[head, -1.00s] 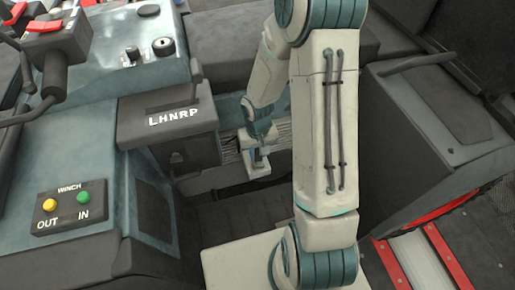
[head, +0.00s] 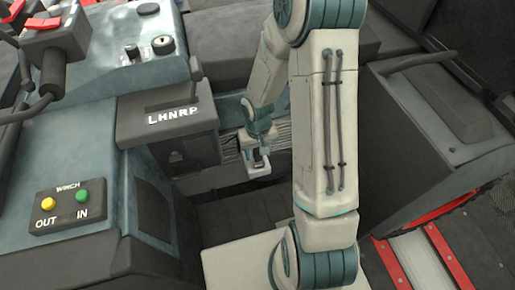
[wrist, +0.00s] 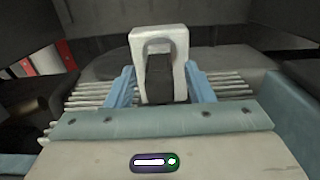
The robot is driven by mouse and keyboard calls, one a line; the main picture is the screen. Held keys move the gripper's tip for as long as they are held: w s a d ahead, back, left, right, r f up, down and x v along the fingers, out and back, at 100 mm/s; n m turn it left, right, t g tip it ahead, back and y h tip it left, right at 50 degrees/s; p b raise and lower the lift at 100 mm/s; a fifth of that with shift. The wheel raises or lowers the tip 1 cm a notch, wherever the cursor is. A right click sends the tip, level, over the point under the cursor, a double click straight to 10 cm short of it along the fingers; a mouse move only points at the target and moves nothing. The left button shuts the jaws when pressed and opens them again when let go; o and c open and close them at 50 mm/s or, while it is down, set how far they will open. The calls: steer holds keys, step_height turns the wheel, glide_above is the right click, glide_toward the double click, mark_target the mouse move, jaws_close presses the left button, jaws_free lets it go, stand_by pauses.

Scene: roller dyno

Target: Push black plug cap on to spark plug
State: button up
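My gripper (head: 259,158) is low beside the grey box, in front of the finned engine part (head: 285,135). In the wrist view, the two blue fingers of my gripper (wrist: 161,88) stand apart. A dark piece (wrist: 158,75) shows between them, framed by a pale arch-shaped part (wrist: 158,38). The dark piece may be the black plug cap, but I cannot tell for sure, nor whether the fingers touch it. The light fins (wrist: 225,85) show on both sides of the fingers. I cannot make out the spark plug.
The grey box marked LHNRP (head: 168,120) stands close to the left of my gripper. The winch panel (head: 67,205) is farther left. A dark seat-like block (head: 440,125) is at the right. A dark recess (head: 225,215) lies below my gripper.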

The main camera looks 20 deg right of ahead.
step_height(320, 180, up, 14)
steer(key=p, duration=0.2)
stand_by(0.4)
stand_by(0.6)
steer(key=s+r+t+p, duration=0.2)
steer(key=s+r+p, duration=0.3)
steer(key=s+r, duration=0.9)
step_height(320, 180, up, 4)
steer(key=shift+f+t+p, duration=0.1)
steer(key=shift+t+p, duration=0.25)
steer(key=shift+t, duration=0.05)
steer(key=shift+a, duration=0.1)
